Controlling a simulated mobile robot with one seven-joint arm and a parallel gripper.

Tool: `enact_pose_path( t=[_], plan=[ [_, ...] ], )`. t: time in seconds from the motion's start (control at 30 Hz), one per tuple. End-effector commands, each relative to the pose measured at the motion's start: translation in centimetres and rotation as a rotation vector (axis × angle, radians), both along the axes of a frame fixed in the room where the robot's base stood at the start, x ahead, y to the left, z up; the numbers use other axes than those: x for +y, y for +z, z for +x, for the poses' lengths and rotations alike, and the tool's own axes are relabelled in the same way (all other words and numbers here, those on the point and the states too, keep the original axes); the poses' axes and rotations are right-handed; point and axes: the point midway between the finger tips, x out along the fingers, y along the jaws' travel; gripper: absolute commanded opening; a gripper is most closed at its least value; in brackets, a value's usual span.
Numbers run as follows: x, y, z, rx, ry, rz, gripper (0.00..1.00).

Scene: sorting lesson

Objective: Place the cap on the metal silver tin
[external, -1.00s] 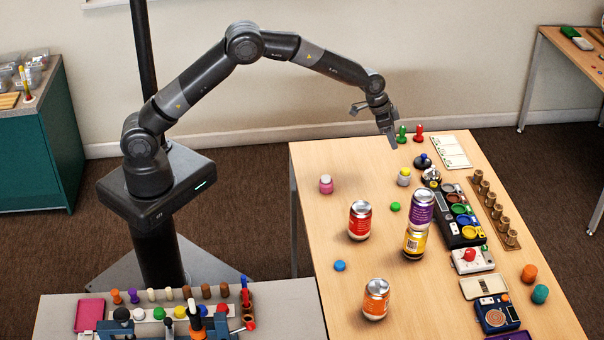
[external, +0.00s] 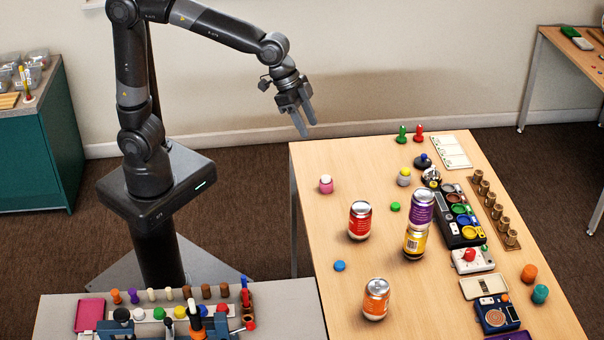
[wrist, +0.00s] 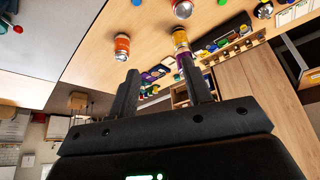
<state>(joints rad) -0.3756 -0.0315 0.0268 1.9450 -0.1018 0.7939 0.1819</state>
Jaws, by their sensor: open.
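My gripper (external: 307,128) is open and empty, in the air beyond the table's far left corner. In the wrist view its two fingers (wrist: 163,85) stand apart with nothing between them. A small round silver thing (external: 431,176), perhaps the silver tin, stands near the table's far right part; its top is too small to make out. A flat green disc (external: 395,207) and a flat blue disc (external: 340,266) lie on the table and look like caps. I cannot tell which one is the task's cap. My gripper touches none of these.
A purple can (external: 420,208) stands on a yellow can (external: 414,243). A red can (external: 360,220), an orange can (external: 376,299), a pink jar (external: 326,186) and a yellow jar (external: 404,177) stand on the table (external: 325,155). Its far left part is mostly clear.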

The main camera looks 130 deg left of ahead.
Motion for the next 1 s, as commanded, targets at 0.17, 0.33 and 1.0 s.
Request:
enact_pose_path(
  t=[0.17, 0.33, 1.0],
  plan=[
    [-6.9, 1.7, -5.4, -0.015, -0.077, 0.007, 0.45],
    [-11.9, 1.8, -11.0, -0.027, -0.144, 0.012, 0.45],
    [-18.4, -1.8, -22.9, -0.046, -0.272, 0.026, 0.45]
  ],
)
